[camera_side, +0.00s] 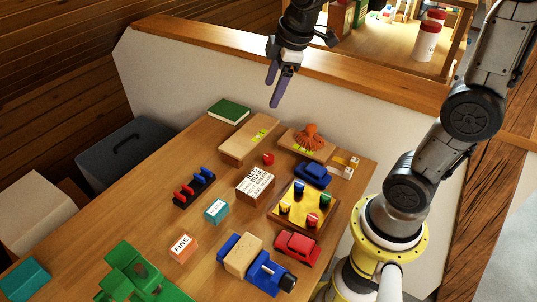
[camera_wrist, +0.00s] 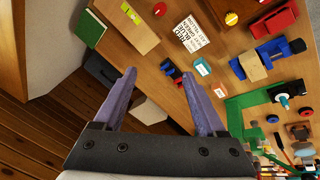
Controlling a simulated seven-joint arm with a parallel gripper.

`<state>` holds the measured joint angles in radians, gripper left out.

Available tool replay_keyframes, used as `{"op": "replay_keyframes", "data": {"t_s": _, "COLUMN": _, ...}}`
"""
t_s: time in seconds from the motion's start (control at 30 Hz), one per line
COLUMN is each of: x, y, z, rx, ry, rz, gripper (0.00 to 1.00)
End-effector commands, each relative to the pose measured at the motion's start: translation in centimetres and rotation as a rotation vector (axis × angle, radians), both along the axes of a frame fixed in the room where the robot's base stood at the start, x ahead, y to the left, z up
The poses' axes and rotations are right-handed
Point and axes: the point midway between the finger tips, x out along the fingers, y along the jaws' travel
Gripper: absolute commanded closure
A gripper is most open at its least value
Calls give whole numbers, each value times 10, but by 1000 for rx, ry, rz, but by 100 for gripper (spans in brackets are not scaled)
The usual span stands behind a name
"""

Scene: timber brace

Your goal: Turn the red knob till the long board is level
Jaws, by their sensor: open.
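My gripper (camera_side: 272,96) hangs open and empty above the far end of the table, well clear of the things on it. Its two purple fingers are apart in the wrist view (camera_wrist: 160,74). A small round red knob (camera_side: 268,158) is below it, beside a pale wooden board (camera_side: 240,145) with a yellow-green mark like a level vial. The wrist view also shows the red knob (camera_wrist: 159,9) at the top edge and the board (camera_wrist: 128,26) left of it. I take this as the long board; I cannot tell whether it is level.
An orange octopus (camera_side: 308,137) sits on another board to the right. A lettered block (camera_side: 256,183), a green book (camera_side: 229,111), a blue car (camera_side: 313,175) and a peg tray (camera_side: 304,221) are close by. The wall ledge (camera_side: 220,38) runs behind the table.

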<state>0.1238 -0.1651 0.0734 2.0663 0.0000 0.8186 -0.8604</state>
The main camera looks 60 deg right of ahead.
Motion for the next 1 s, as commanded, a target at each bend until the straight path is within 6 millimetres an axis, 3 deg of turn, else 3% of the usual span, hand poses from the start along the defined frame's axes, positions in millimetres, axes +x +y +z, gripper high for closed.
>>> {"op": "replay_keyframes", "data": {"t_s": 0.1, "x": 33, "y": -20, "z": -36, "rx": -12, "ry": 92, "rz": 38, "gripper": 26}}
{"op": "replay_keyframes", "data": {"t_s": 0.3, "x": 62, "y": -49, "z": -100, "rx": 7, "ry": 228, "rz": 35, "gripper": 26}}
{"op": "replay_keyframes", "data": {"t_s": 0.5, "x": 61, "y": -65, "z": -146, "rx": 38, "ry": 327, "rz": -2, "gripper": 26}}
{"op": "replay_keyframes", "data": {"t_s": 0.77, "x": 57, "y": -69, "z": -169, "rx": 47, "ry": 351, "rz": -15, "gripper": 26}}
{"op": "replay_keyframes", "data": {"t_s": 1.0, "x": 56, "y": -68, "z": -213, "rx": 48, "ry": 353, "rz": -15, "gripper": 26}}
